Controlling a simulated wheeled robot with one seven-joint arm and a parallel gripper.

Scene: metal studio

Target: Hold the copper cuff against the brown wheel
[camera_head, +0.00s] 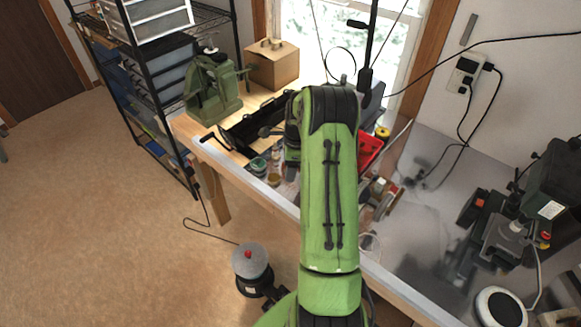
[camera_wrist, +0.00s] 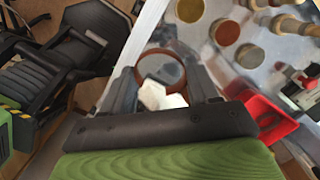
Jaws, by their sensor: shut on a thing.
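My gripper (camera_wrist: 161,78) shows in the wrist view with its two dark fingers on either side of a round, copper-brown ring, which I take to be the copper cuff (camera_wrist: 178,61). The fingers are shut on it. A pale faceted shape (camera_wrist: 160,97) shows between the fingers, close to the ring; what it is I cannot tell. I cannot make out a brown wheel for certain in either view, nor whether the cuff touches one. In the head view my green arm reaches over the bench and hides my gripper and the cuff.
A dark machine (camera_head: 510,235) stands at right. In the wrist view, round copper (camera_wrist: 225,32) and yellowish (camera_wrist: 249,56) tops lie beyond my gripper.

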